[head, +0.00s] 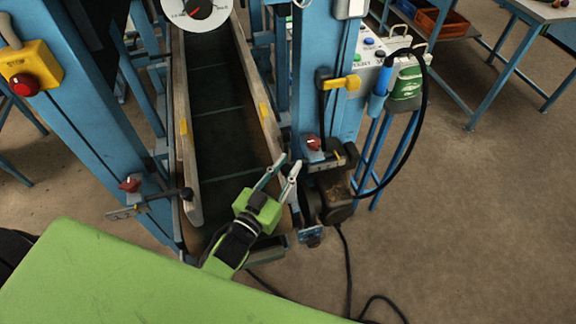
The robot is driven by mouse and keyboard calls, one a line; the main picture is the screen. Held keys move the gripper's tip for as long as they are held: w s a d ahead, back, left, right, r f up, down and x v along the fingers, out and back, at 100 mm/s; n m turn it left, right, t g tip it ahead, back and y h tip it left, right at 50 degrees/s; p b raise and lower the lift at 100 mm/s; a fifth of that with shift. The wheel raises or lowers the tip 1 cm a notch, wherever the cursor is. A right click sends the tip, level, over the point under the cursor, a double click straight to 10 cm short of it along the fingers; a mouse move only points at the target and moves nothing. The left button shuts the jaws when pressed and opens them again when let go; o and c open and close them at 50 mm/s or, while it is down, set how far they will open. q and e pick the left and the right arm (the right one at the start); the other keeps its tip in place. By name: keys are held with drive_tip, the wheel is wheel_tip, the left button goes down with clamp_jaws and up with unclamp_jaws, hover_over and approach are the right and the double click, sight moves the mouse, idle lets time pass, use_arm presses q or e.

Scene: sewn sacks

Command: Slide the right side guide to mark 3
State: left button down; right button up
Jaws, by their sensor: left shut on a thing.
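The right side guide (263,115) is a long wooden rail with a yellow patch, along the right edge of the dark conveyor belt (216,110). My left gripper (287,163), green with grey fingers, is at its near end and shut on it; the fingers hide the exact contact. A red clamp knob (313,143) and a small scale (328,163) sit just right of the fingers. The scale's marks are too small to read. The left side guide (184,100) runs along the other belt edge. My right gripper is not in view.
Blue posts (325,60) flank the belt. A red stop button (25,84) is at the left. A black cable loops around a blue-handled tool (380,85) at the right. A left red knob (130,184) and scale stand near the left post.

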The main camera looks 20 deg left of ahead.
use_arm(q)
drive_tip(key=s+a+p, duration=0.1)
drive_tip(key=s+a, duration=0.2)
drive_tip(key=a, duration=0.2)
drive_tip(key=shift+s, duration=0.2)
drive_tip(key=c, duration=1.8)
unclamp_jaws()
drive_tip(key=shift+w, duration=0.1)
drive_tip(key=s, duration=0.4)
drive_tip(key=s+a, duration=0.1)
drive_tip(key=s, duration=0.3)
drive_tip(key=s+a, duration=0.1)
drive_tip(key=s, duration=0.3)
drive_tip(key=shift+a, duration=0.1)
drive_tip(key=shift+w, duration=0.1)
